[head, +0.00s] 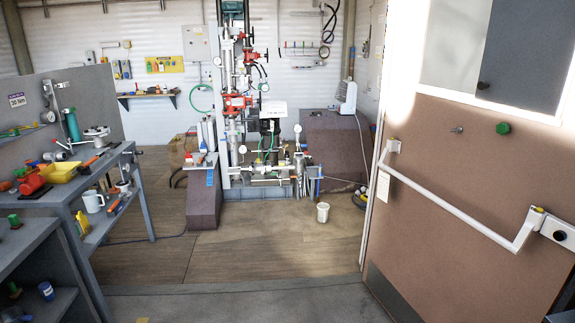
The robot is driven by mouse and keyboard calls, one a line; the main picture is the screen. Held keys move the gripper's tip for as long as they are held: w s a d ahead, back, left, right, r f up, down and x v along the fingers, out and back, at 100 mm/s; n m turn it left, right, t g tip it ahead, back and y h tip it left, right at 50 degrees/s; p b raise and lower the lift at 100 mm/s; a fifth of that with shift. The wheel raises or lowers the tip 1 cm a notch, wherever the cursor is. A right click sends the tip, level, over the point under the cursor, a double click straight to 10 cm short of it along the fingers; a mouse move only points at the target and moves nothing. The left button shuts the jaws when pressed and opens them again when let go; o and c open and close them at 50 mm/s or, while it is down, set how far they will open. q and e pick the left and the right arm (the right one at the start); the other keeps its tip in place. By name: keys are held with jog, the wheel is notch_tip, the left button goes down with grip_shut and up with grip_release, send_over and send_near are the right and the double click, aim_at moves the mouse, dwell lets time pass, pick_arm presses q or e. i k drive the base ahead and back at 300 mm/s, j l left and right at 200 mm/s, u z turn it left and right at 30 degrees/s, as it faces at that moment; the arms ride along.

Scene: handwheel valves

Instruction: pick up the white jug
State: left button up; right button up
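A white jug-like vessel (93,201) with a handle stands upright on the shelf of the grey workbench at the left, below the bench top. Another small white container (323,212) stands upright on the floor in front of the pipe rig; I cannot tell whether it has a handle. Neither of my grippers shows in the head view, and nothing is seen touching either vessel.
A brown door (470,200) with a white push bar stands at the right. The pipe rig (240,130) stands at the back. The wooden floor (255,245) between is mostly clear.

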aim_at(322, 207)
jog(key=i+j+u, duration=0.1)
jog(key=i, duration=2.3)
jog(key=i+z, duration=0.2)
jog(key=i, duration=0.5)
jog(key=i+z, duration=0.15)
jog(key=i, duration=0.6)
jog(key=i+j+z, duration=0.2)
jog(key=i, duration=0.5)
